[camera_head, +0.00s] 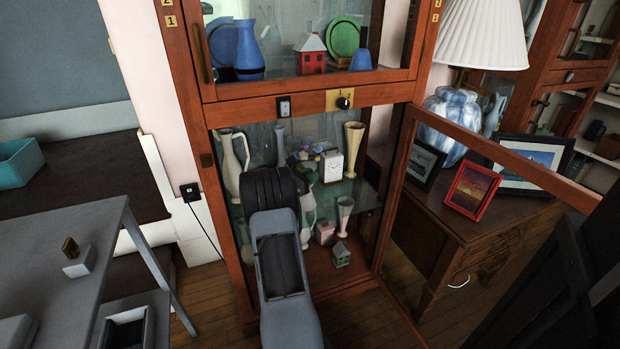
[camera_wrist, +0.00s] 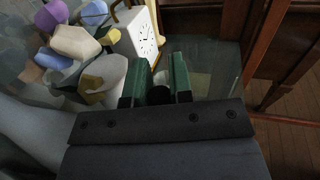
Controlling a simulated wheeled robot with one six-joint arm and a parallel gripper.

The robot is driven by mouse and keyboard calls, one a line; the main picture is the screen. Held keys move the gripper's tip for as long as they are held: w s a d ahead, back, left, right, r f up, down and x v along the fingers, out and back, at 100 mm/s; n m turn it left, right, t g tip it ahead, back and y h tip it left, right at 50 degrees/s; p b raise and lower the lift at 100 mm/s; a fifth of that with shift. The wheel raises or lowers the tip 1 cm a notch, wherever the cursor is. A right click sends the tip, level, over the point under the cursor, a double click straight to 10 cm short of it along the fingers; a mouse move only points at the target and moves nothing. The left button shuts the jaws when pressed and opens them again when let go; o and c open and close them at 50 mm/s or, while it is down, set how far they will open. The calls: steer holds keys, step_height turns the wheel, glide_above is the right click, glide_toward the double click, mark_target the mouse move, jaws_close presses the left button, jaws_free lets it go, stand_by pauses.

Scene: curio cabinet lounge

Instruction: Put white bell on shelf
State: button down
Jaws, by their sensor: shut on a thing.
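In the head view my own arm hides most of the gripper and the bell. The gripper is inside the open lower part of the cabinet, by the glass shelf (camera_head: 362,194). A white clock (camera_head: 332,166) stands on that shelf; in the wrist view (camera_wrist: 139,36) it is just beyond the fingers.
Several faceted purple, white and yellow pieces (camera_wrist: 75,42) crowd left of the fingers. A pitcher (camera_head: 232,165) and a cream vase (camera_head: 353,148) stand at the shelf's sides. A small house (camera_head: 341,255) is below. The glass door (camera_head: 500,155) hangs open at right.

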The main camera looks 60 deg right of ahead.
steer(key=shift+f, duration=0.15)
steer(key=c, duration=1)
jaws_free()
steer(key=shift+r, duration=0.25)
steer(key=shift+p+v, duration=1.25)
steer(key=shift+v, duration=2.5)
